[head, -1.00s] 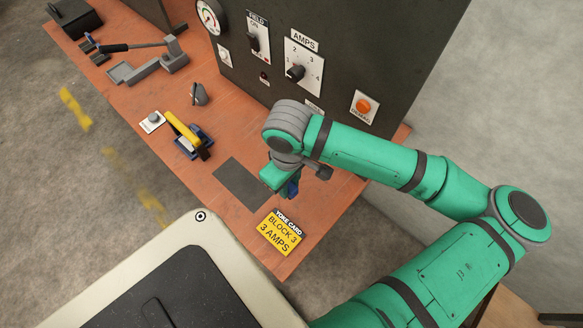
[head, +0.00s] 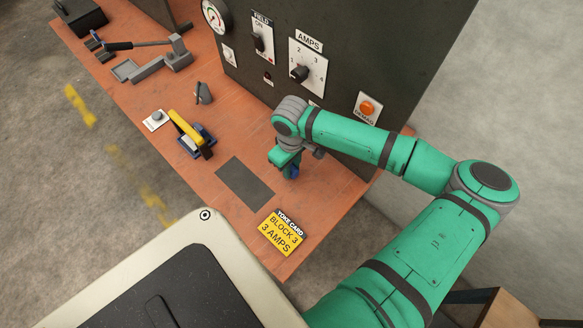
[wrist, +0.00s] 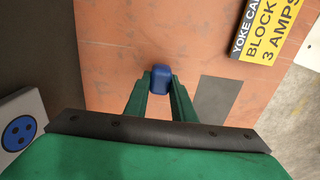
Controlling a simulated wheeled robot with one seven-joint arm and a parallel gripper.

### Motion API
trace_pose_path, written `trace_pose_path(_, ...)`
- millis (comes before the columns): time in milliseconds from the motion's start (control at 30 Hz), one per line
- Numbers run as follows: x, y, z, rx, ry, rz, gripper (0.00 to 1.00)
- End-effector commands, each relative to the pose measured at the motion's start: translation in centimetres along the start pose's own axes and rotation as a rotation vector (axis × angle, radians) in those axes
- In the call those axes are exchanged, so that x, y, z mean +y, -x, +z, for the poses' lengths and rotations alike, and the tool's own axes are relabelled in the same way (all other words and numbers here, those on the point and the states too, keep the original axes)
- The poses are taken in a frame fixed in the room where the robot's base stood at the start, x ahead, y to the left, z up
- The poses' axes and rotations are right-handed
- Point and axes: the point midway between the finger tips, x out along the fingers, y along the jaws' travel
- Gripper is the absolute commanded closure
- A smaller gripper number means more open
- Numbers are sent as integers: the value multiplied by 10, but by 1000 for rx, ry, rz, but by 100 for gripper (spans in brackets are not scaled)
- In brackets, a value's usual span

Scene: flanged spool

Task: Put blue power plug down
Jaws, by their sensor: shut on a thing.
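The blue power plug (wrist: 161,78) is between the two green fingers of my gripper (wrist: 160,92) in the wrist view. My gripper is shut on it. In the head view a small part of the blue plug (head: 293,171) shows under my gripper (head: 289,166), over the orange bench (head: 325,195) in front of the dark panel. The plug is right of the dark grey rectangle on the bench. I cannot tell whether the plug touches the bench top. A round blue socket (wrist: 19,131) on a light plate shows at the left of the wrist view.
The dark grey rectangle (head: 245,183) lies flat on the bench, and the yellow yoke card (head: 282,233) is near the front edge. A yellow-handled device (head: 190,133) stands farther left. The dark panel (head: 345,75) with dials rises behind my arm. Bare bench surrounds my gripper.

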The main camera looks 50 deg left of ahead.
Motion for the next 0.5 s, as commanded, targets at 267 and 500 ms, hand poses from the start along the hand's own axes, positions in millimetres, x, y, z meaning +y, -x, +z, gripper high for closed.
trace_pose_path(267,0,-9,1,0,-1,1,100)
trace_pose_path(500,1,-13,2,0,-3,0,100)
